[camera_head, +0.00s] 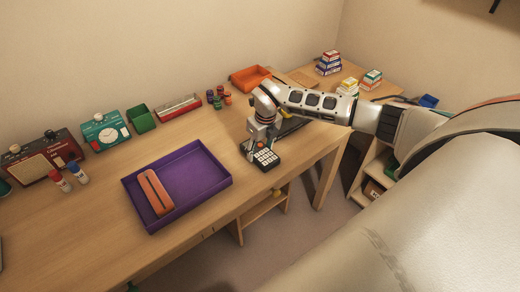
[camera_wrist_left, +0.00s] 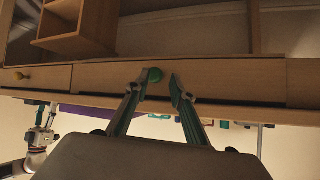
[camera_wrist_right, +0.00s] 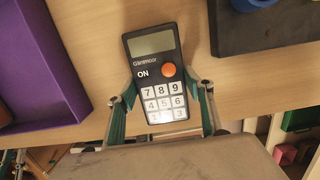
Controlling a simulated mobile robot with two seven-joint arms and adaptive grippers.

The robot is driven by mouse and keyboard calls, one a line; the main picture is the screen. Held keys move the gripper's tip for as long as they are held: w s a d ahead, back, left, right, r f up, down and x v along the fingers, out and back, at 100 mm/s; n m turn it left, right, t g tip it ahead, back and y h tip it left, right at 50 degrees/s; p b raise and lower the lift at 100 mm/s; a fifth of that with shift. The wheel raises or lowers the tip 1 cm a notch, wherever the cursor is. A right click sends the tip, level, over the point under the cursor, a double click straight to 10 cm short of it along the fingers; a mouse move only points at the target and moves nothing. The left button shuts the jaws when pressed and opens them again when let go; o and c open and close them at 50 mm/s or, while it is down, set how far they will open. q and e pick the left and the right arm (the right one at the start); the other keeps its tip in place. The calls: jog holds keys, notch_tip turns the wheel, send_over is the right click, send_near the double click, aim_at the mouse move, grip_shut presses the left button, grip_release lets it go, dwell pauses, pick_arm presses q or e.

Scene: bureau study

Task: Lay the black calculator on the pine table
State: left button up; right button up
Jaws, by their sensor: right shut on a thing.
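The black calculator (camera_head: 265,157) has white keys and an orange button, and is at the front edge of the light wooden table (camera_head: 92,228). My right gripper (camera_head: 258,150) is shut on it. In the right wrist view the calculator (camera_wrist_right: 158,80) lies face up between the fingers (camera_wrist_right: 165,103), with its screen pointing away from my wrist. I cannot tell whether it touches the table. My left gripper (camera_wrist_left: 158,82) is open and empty, facing drawer fronts below a tabletop; the head view does not show it.
A purple tray (camera_head: 208,178) holding an orange-brown object (camera_head: 155,192) is left of the calculator. A dark pad (camera_wrist_right: 270,25) lies beyond it. An orange bin (camera_head: 250,77), small jars and a teal device (camera_head: 105,130) stand along the back.

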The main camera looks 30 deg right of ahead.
jog(key=o, duration=1.2)
jog(key=shift+f, duration=0.1)
